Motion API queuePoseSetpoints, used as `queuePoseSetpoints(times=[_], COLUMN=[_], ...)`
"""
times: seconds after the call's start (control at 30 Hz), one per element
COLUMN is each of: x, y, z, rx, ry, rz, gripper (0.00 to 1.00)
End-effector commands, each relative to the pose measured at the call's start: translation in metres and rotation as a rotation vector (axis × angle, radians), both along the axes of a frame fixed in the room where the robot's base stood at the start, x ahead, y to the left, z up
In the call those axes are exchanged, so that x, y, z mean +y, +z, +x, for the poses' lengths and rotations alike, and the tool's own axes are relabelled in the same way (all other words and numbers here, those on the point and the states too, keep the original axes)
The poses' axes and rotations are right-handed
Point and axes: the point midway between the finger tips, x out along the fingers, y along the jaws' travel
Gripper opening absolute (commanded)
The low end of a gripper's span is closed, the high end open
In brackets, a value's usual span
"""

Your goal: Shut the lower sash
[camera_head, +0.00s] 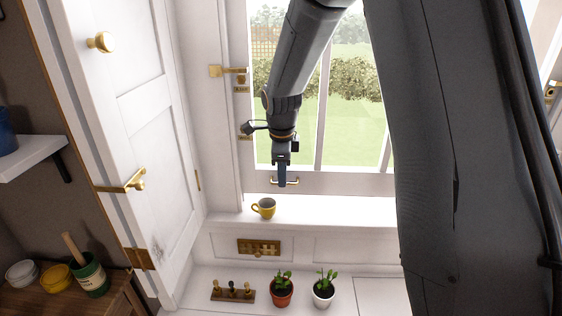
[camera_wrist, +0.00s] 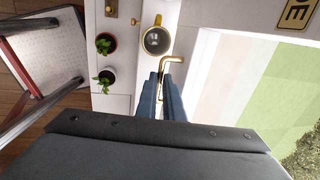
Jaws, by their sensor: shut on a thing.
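The lower sash (camera_head: 345,183) is a white window frame with glass, its bottom rail just above the white sill (camera_head: 345,208). A brass handle (camera_head: 296,182) sits on that rail; it also shows in the wrist view (camera_wrist: 172,59). My gripper (camera_head: 281,183) reaches down in front of the rail and is shut on the handle. In the wrist view, its two blue fingers (camera_wrist: 162,77) lie close together at the handle, which partly hides between them. Whether a gap remains under the rail is hard to tell.
A yellow mug (camera_head: 266,208) stands on the sill just left below my gripper. Potted plants (camera_head: 281,293) (camera_head: 323,291) and a wooden peg stand (camera_head: 232,294) are on the lower ledge. A white door (camera_head: 150,130) is at left. Brass window hardware (camera_head: 229,71) is on the left frame.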

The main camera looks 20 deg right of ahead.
Motion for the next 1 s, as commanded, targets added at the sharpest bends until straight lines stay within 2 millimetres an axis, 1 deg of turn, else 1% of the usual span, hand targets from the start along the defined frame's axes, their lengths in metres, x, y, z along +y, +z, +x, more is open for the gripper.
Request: queuePoseSetpoints(times=[0.03,0.1,0.2,0.3,0.5,0.83,0.87,0.9,0.93,1.0], x=[0.0,0.0,0.0,0.0,0.0,0.0,0.0,0.0,0.0,0.0], y=[-0.018,-0.033,-0.049,-0.06,-0.069,-0.071,-0.071,-0.071,-0.071,-0.07], z=[-0.001,-0.001,-0.001,-0.001,-0.001,-0.002,-0.002,-0.002,-0.002,-0.001], rx=[0.006,0.006,0.005,0.004,0.002,0.005,0.005,0.006,0.005,0.004], ry=[0.001,0.0,0.001,0.001,0.001,0.0,0.001,0.001,0.001,0.001], rz=[0.0,0.0,-0.001,-0.001,-0.001,0.0,-0.001,0.0,-0.001,0.0], gripper=[0.0,0.0,0.0,0.0,0.0,0.0,0.13,0.19,0.24,0.26])
